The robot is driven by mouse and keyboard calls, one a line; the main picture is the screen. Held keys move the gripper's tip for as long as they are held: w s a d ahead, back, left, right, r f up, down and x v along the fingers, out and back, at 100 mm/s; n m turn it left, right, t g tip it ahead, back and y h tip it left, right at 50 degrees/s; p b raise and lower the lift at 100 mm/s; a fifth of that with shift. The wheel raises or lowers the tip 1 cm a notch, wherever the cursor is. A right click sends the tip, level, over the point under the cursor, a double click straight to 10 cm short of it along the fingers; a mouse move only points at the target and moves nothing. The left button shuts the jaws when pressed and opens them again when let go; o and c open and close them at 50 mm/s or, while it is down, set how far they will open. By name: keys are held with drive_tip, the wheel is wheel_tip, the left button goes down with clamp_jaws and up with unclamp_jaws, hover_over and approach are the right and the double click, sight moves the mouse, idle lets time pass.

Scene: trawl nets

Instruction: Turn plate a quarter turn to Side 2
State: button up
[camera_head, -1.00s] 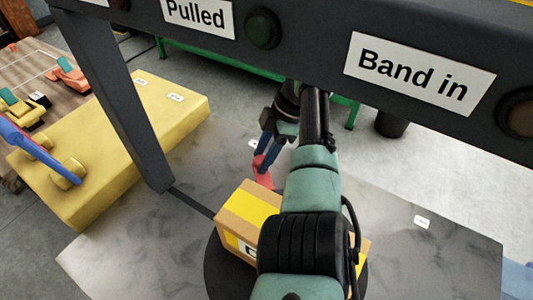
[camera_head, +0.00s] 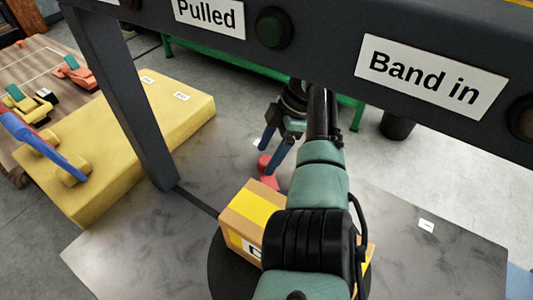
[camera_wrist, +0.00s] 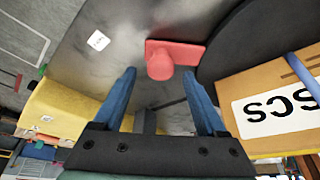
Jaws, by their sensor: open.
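The plate (camera_head: 217,265) is a dark round disc on the grey table, under a cardboard box (camera_head: 252,207) with yellow on top. In the wrist view the plate (camera_wrist: 245,35) shows a curved dark rim. A red handle with a round knob (camera_wrist: 160,65) sticks out beside that rim; it also shows in the head view (camera_head: 266,166). My gripper (camera_head: 271,154) is open above the handle. In the wrist view the blue fingertips of my gripper (camera_wrist: 160,74) stand either side of the knob's line, with no grip on it. My arm hides part of the box and plate.
A dark frame with a "Pulled" label (camera_head: 209,14) and a "Band in" label (camera_head: 432,75) spans the front; its post stands left of the plate. A yellow block (camera_head: 150,125) with a blue-handled part lies left.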

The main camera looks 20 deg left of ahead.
drive_tip(key=v, duration=1.1)
drive_tip(key=shift+d+r+p, duration=0.15)
drive_tip(key=shift+r+p, duration=0.15)
drive_tip(key=shift+r, duration=0.05)
